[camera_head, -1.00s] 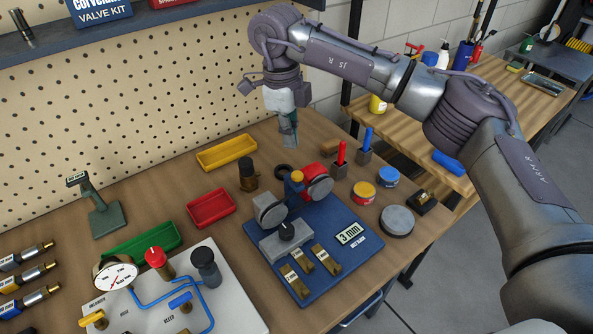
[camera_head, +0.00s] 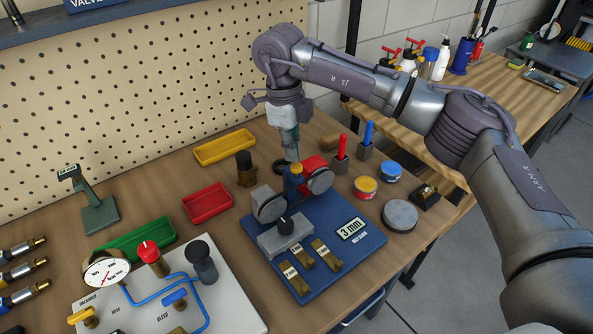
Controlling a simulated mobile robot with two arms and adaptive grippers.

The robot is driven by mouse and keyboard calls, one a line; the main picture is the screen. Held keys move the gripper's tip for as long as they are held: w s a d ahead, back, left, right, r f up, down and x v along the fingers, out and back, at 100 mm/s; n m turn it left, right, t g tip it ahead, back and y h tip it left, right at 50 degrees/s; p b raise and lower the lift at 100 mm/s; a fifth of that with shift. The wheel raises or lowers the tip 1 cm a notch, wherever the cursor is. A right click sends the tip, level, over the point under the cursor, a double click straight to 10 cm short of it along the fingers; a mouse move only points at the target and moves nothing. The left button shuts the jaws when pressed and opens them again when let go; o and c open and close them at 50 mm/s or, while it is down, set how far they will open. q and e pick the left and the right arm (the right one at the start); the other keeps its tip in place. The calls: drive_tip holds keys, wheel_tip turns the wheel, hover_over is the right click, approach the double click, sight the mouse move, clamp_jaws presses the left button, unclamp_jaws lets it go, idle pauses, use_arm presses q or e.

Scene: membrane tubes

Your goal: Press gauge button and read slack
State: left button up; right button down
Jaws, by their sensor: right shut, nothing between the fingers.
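A blue-based slack gauge (camera_head: 346,268) stands on the wooden bench, with grey round rollers, a red block (camera_head: 313,166) and a display reading "3 mm" (camera_head: 351,229) on its right part. A blue post with a yellow round top (camera_head: 296,169) stands at its back. My right gripper (camera_head: 291,157) is shut and empty, pointing down, with its tips at or just above the yellow top; I cannot tell whether they touch. My left gripper is not in view.
A white panel (camera_head: 232,299) with a dial gauge and valves is at front left. Yellow (camera_head: 225,146), red (camera_head: 208,203) and green trays lie behind. Red and blue upright rods and round tins (camera_head: 365,186) stand to the right. A pegboard (camera_head: 130,90) backs the bench.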

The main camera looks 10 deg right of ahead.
drive_tip(key=shift+f, duration=0.5)
drive_tip(key=shift+f, duration=0.1)
drive_tip(key=shift+d+f+b, duration=0.1)
drive_tip(key=shift+f+b, duration=0.55)
drive_tip(key=shift+f, duration=0.05)
drive_tip(key=shift+w+a+r+p, duration=0.2)
drive_tip(key=shift+w+a+r, duration=0.1)
drive_tip(key=shift+w+a, duration=0.25)
drive_tip(key=shift+w+a+r+p, duration=0.25)
drive_tip(key=shift+w+a, duration=0.1)
drive_tip(key=shift+a, duration=0.35)
drive_tip(key=shift+r, duration=0.1)
wheel_tip(320, 180, up, 12)
drive_tip(key=a, duration=0.1)
drive_tip(key=shift+w, duration=0.4)
